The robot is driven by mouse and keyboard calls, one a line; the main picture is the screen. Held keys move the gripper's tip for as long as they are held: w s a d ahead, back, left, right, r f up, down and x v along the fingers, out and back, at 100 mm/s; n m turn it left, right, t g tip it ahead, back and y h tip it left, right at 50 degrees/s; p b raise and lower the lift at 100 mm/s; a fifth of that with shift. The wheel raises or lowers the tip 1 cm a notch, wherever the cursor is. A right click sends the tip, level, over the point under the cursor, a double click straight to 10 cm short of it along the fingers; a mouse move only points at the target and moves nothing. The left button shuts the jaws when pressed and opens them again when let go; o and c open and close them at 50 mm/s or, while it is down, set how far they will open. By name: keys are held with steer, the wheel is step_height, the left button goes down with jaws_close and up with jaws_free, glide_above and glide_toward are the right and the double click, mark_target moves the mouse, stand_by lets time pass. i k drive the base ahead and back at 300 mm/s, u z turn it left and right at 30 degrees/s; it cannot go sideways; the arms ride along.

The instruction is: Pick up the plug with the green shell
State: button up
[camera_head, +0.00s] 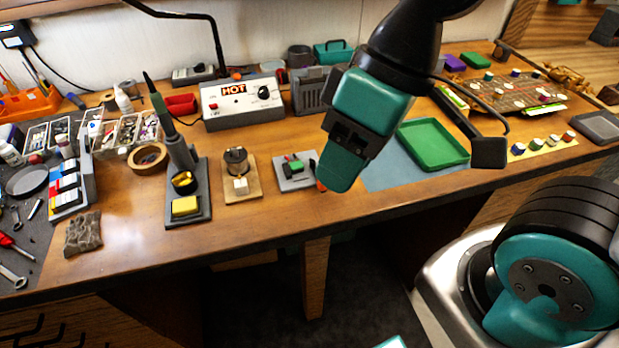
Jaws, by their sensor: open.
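A small green piece (295,163), likely the plug with the green shell, sits with dark parts on a small grey plate (285,184) on the workbench. It is too small to make out its exact shape. My gripper (353,138) is teal and black, open, and hangs above the bench to the right of the grey plate. It is apart from the green piece and nothing shows between its jaws. It hides the plate's right side and part of a red-orange item (320,185).
A soldering iron stand (187,210) and a wooden block with a metal spool (241,190) stand left of the plate. A "HOT" control box (242,102) is behind. A green tray (433,145) on a blue mat (385,180) lies to the right. The bench's front edge is near.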

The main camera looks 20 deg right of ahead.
mark_target(297, 168)
steer(key=k, duration=0.25)
steer(key=u, duration=0.8)
steer(key=i, duration=0.7)
steer(key=z, duration=1.05)
